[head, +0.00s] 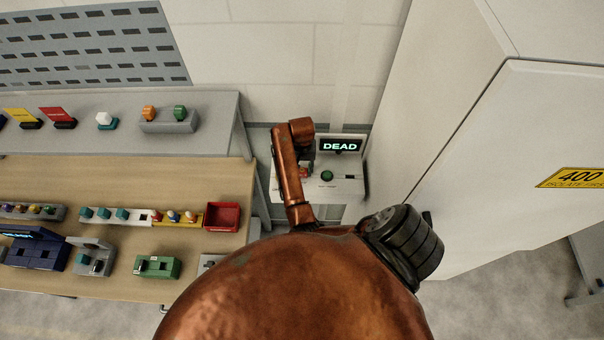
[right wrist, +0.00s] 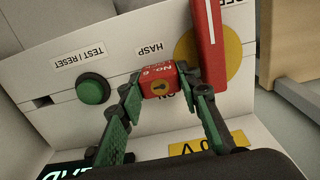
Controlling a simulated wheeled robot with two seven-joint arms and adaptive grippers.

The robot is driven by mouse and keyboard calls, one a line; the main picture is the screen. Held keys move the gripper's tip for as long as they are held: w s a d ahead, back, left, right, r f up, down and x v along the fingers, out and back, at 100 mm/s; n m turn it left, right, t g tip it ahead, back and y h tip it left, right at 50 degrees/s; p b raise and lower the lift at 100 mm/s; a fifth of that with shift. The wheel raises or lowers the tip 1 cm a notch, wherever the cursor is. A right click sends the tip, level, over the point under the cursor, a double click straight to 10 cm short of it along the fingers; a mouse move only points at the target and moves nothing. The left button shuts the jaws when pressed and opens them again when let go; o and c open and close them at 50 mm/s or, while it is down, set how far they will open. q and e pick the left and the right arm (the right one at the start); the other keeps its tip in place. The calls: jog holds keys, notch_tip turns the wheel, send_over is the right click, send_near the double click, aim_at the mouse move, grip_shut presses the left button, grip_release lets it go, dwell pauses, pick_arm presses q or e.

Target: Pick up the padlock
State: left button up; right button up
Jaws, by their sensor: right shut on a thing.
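In the head view my copper arm covers most of this spot. My left gripper is in neither view.
The white box (head: 348,187) carries a "DEAD" display (head: 340,146) and a green button (right wrist: 93,89). A red handle (right wrist: 208,45) over a yellow disc is close beside the padlock. A wooden bench (head: 120,180) stands left; a tall white cabinet (head: 480,150) stands right.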

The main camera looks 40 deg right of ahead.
aim_at(304, 169)
jog(key=shift+c, duration=1.1)
jog(key=shift+r, duration=0.3)
notch_tip(304, 169, up, 8)
jog(key=shift+w+r, duration=0.15)
jog(key=shift+r, duration=0.4)
jog(key=shift+s+d+r, duration=0.15)
jog(key=shift+s+d, duration=0.05)
jog(key=shift+d, duration=0.1)
jog(key=s+d+f, duration=0.1)
jog(key=s+d, duration=1.1)
jog(key=d, duration=0.2)
jog(key=shift+s+d+f, duration=0.15)
jog(key=shift+s+f, duration=0.1)
jog(key=shift+f, duration=0.05)
